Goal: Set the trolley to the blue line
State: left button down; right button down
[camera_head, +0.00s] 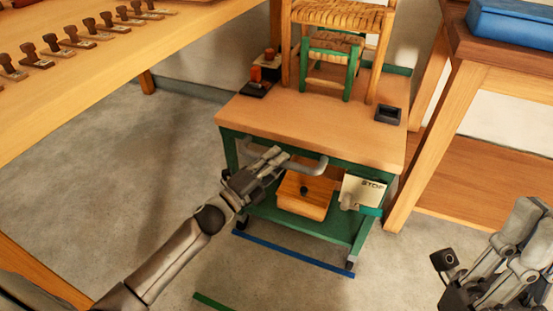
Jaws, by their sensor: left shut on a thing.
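The trolley has a wooden top (310,128) and a green frame, with a grey bar handle (312,168) on its near side. My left gripper (268,165) is shut on the left part of this handle and hides some of it. The blue line (293,254) lies on the floor along the trolley's near side. The front wheels, such as the right one (351,264), are close to the line's ends; I cannot tell whether they touch it. My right gripper (480,262) is at the lower right, away from the trolley; its fingers are unclear.
A woven-seat chair (340,18) and a small green stool (330,52) stand on the trolley. A green line (212,302) lies nearer on open floor.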

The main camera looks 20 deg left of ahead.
pick_arm(q)
jog(key=c, duration=1.3)
grip_release()
jog(key=v, duration=1.2)
